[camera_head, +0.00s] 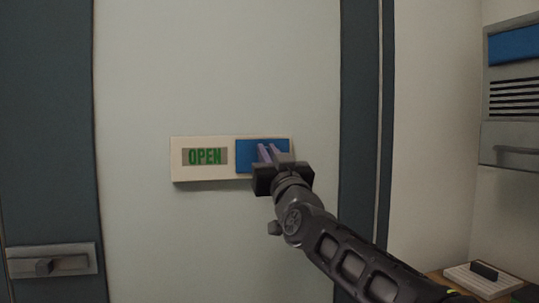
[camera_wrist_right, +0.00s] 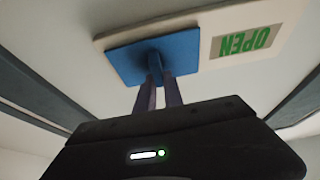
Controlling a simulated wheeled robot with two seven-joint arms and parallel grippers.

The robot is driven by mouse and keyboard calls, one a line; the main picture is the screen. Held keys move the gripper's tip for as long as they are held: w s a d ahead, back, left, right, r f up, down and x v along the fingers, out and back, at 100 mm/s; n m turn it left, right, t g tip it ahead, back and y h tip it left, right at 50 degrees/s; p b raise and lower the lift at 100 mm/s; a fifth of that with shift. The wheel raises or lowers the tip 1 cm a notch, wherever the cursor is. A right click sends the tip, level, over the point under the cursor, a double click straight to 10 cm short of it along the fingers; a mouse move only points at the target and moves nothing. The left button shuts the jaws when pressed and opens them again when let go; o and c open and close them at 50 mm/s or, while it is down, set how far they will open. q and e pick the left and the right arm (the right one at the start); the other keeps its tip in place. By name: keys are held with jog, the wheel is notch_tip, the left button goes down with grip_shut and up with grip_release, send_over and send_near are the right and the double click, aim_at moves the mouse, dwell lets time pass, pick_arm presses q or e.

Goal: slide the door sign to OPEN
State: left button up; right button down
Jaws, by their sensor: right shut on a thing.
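The door sign (camera_head: 178,172) is a pale plate fixed on a light grey door. The word OPEN in green letters (camera_head: 205,157) shows on its left half. A blue slider (camera_head: 243,148) covers its right half. My right gripper (camera_head: 268,153) is at the blue slider, with its fingers shut on the slider's knob. In the right wrist view the blue slider (camera_wrist_right: 122,62) has its knob (camera_wrist_right: 155,64) between the fingertips, and OPEN (camera_wrist_right: 240,43) shows upside down beside it. The fingers hide part of the slider in the head view. My left gripper is not in view.
A dark door frame (camera_head: 360,120) runs down the right of the door. A latch plate (camera_head: 52,262) is at lower left. A grey wall unit (camera_head: 510,95) and a white block with a dark handle (camera_head: 482,280) on a wooden surface are at right.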

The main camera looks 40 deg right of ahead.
jog(key=shift+s+d+h, duration=0.1)
jog(key=shift+d+h, duration=0.05)
jog(key=shift+h, duration=0.15)
jog(key=c, duration=1.4)
grip_release()
jog(key=shift+d, duration=0.15)
jog(key=shift+c, duration=0.2)
jog(key=b+v, duration=0.3)
jog(key=v, duration=0.4)
jog(key=shift+s, duration=0.4)
jog(key=shift+f, duration=0.15)
